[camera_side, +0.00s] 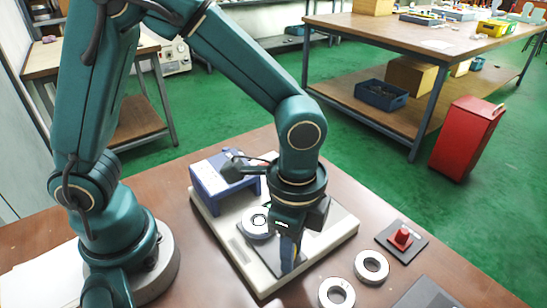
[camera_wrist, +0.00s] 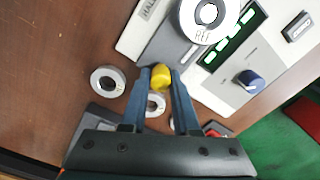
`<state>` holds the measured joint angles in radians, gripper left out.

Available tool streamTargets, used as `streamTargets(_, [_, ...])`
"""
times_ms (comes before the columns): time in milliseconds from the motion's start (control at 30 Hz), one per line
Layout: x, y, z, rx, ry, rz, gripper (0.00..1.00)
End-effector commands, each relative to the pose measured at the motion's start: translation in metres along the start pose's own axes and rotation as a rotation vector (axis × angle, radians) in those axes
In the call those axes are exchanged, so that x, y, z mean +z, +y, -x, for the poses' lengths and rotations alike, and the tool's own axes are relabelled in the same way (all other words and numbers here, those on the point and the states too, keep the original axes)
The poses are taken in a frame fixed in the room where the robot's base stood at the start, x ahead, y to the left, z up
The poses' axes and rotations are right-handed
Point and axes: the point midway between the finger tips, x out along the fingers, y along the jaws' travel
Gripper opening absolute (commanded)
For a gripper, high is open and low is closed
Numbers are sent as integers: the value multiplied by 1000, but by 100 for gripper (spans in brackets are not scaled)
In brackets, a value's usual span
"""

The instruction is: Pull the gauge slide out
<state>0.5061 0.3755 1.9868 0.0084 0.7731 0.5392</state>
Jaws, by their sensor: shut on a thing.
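The gauge is a pale base (camera_side: 228,250) with a blue block (camera_side: 215,182) at its back; the base also shows in the wrist view (camera_wrist: 222,92). A dark grey slide plate (camera_wrist: 163,47) lies in it, with a yellow knob (camera_wrist: 161,77) at its near end. My gripper (camera_wrist: 161,84) is shut on the yellow knob, one finger on each side. In the side view my gripper (camera_side: 289,262) points down at the slide's front end and hides the knob. A metal ring marked REF (camera_wrist: 208,14) sits on the gauge behind the knob; it also shows in the side view (camera_side: 256,223).
Loose rings (camera_side: 371,267) (camera_side: 337,293) lie on the brown table in front of the gauge. A red knob on a dark plate (camera_side: 401,238) stands to the right. Another dark plate (camera_side: 427,294) is at the lower right. Bare table lies between the gauge and the rings.

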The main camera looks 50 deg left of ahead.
Motion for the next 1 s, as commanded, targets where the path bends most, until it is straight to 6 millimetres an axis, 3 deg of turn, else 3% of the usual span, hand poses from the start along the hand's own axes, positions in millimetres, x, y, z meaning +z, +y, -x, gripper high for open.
streamTargets(67, [-1,4,0,10,2,2,0])
streamTargets(100, [-1,4,0,11,1,2,33])
streamTargets(133, [-1,4,0,11,1,3,44])
streamTargets(167, [-1,4,0,11,1,3,48])
streamTargets(500, [0,3,2,8,0,4,48])
streamTargets(1000, [0,2,40,7,0,4,48])
